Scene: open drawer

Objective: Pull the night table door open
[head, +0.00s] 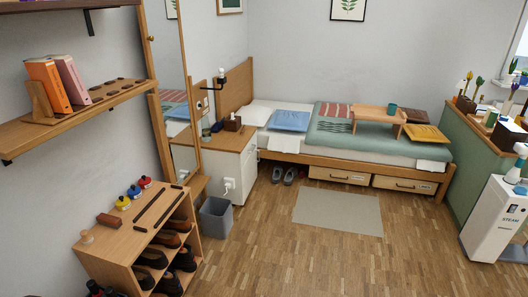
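The night table (215,168) is a white cabinet with a wooden top, standing by the head end of the bed at left centre in the head view. A broad white side faces me. Its narrow front face (249,172) is turned to the right towards the bed and shows steeply foreshortened. The door on that face looks closed, but the angle makes this hard to judge. Neither of my grippers is in the head view.
A grey waste bin (216,218) stands before the night table. A wooden shoe rack (112,253) is at the lower left. The bed (335,163) runs along the back wall, with shoes (283,175) beneath it. A beige rug (338,210) and open wooden floor (330,265) lie in front.

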